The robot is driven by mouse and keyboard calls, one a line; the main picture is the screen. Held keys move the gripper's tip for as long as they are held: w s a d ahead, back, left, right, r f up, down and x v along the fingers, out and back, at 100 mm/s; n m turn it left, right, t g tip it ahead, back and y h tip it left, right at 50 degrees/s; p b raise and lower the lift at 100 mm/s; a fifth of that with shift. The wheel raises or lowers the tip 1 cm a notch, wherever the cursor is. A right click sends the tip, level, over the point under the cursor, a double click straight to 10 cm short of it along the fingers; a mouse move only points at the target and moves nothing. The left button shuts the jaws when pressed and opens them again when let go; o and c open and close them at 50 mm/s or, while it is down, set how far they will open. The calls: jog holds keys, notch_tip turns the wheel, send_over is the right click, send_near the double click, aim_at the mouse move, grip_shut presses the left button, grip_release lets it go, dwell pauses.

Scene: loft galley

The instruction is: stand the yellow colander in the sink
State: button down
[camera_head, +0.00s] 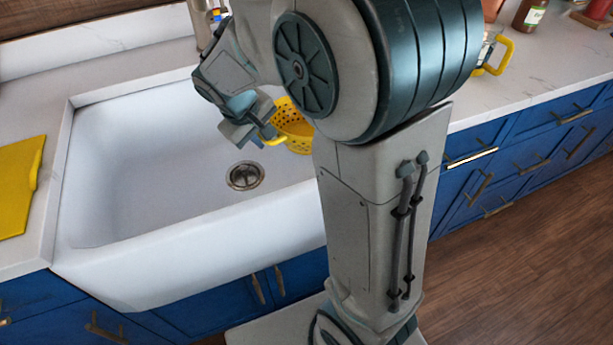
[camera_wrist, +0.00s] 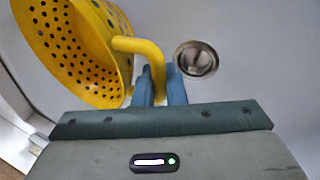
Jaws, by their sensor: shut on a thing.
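The yellow colander (camera_head: 294,128) is in the right part of the white sink (camera_head: 160,150) in the head view, partly hidden behind my arm. My gripper (camera_head: 263,138) is at its left side, shut on its handle. In the wrist view the colander (camera_wrist: 75,50) fills the upper left, and its yellow handle (camera_wrist: 140,47) runs between the two blue fingers of my gripper (camera_wrist: 161,85). The colander looks tilted in the wrist view. I cannot tell whether its base touches the sink floor.
The round drain (camera_head: 245,175) lies in the sink floor, left of and nearer than the colander. The sink's left part is empty. A yellow board (camera_head: 18,185) lies on the left counter. A yellow-handled container (camera_head: 492,55) and a bottle (camera_head: 530,14) stand on the right counter.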

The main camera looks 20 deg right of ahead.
notch_tip(320, 180, down, 14)
jog(key=b, duration=0.3)
jog(key=shift+r, duration=0.1)
jog(key=shift+b, duration=0.3)
jog(key=c, duration=1.5)
grip_release()
jog(key=shift+r, duration=0.1)
jog(key=p+v, duration=0.2)
jog(key=v, duration=1)
